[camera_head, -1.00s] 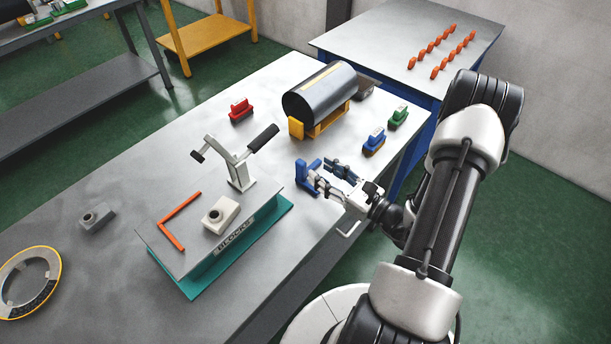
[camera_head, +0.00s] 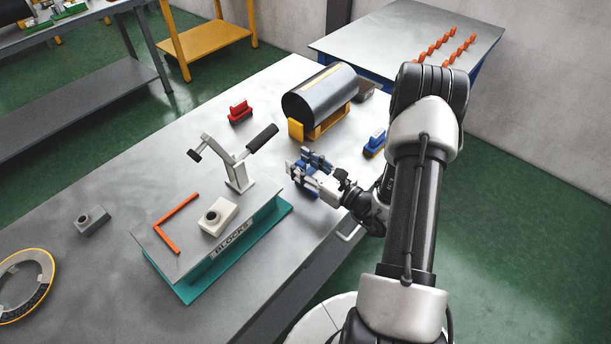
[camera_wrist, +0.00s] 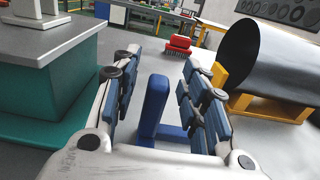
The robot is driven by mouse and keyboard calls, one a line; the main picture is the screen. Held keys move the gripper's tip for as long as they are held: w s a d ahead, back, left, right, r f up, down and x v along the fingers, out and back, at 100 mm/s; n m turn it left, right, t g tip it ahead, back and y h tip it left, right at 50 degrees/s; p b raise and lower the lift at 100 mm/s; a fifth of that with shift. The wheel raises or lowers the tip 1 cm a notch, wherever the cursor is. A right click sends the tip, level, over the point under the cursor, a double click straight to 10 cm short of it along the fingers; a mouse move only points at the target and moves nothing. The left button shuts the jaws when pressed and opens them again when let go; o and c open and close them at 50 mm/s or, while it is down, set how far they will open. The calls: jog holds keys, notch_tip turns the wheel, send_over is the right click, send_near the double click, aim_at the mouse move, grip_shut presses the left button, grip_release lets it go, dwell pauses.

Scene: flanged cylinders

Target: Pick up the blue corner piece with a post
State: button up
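The blue corner piece (camera_wrist: 154,105) stands on the grey table, its upright post between the two fingers in the wrist view and its flat foot extending to the right. My gripper (camera_head: 306,163) is open, with its blue-padded fingers on either side of the post. In the wrist view, the gripper (camera_wrist: 160,88) shows a gap between the post and each finger, so it does not look gripped. In the head view my fingers hide most of the piece.
A teal-based block stand (camera_head: 274,219) with a clamp (camera_head: 236,165) is close on the left. A black cylinder (camera_head: 318,94) on a yellow cradle lies behind. A red brush-like piece (camera_head: 240,112) and a blue one (camera_head: 376,141) stand nearby. The table's front edge is near.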

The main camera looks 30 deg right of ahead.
grip_shut()
dwell(0.8)
